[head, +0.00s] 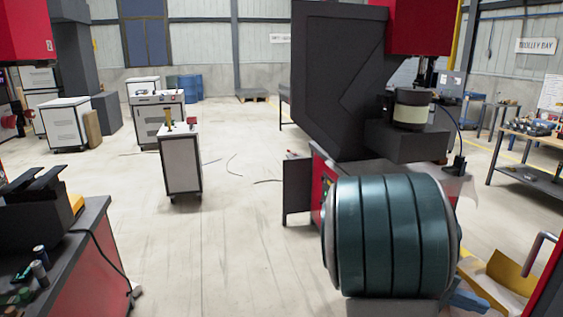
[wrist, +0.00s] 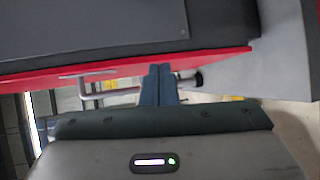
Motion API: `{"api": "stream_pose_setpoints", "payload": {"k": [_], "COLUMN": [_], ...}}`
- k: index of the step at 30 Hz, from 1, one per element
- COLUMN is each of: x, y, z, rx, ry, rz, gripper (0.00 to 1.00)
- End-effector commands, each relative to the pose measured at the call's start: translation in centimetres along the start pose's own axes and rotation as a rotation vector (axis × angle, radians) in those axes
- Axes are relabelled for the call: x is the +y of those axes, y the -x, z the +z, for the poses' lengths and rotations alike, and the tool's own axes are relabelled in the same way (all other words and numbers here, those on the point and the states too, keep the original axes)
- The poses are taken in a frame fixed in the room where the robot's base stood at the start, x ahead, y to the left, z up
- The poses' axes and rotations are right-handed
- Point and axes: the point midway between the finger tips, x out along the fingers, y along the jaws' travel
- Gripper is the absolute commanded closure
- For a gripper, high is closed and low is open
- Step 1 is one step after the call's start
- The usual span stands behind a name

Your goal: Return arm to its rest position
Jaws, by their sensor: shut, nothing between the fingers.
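My gripper (wrist: 160,72) shows in the wrist view as two blue fingers lying side by side, shut with nothing between them. Its tips are in front of a dark grey panel (wrist: 100,28) with a red lower edge (wrist: 60,77). I cannot tell whether they touch it. In the head view a large dark-teal banded part of my arm fills the lower right. The fingers cannot be made out clearly there.
A red and dark grey press (head: 340,75) stands behind my arm. A yellow chute (head: 485,290) and a pale handle (head: 538,252) are at lower right. A workbench (head: 545,145) stands far right, a white cabinet (head: 181,165) left of centre. The middle floor is open.

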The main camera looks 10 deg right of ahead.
Motion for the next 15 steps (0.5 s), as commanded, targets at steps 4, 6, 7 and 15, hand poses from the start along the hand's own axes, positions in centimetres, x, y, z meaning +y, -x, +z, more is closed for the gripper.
{"api": "stream_pose_setpoints", "payload": {"k": [4, 6, 7, 15], "x": [-4.5, -6.3, -7.0, -9.9], "y": [2.8, 4.9, 6.0, 16.5], "z": [2.9, 4.2, 4.7, 9.9], "rx": [0.023, 0.057, 0.075, 0.335], "ry": [0.072, 0.111, 0.124, 0.216], "rz": [-0.347, -0.503, -0.568, -1.068], "gripper": [1.0, 1.0, 1.0, 1.0]}}
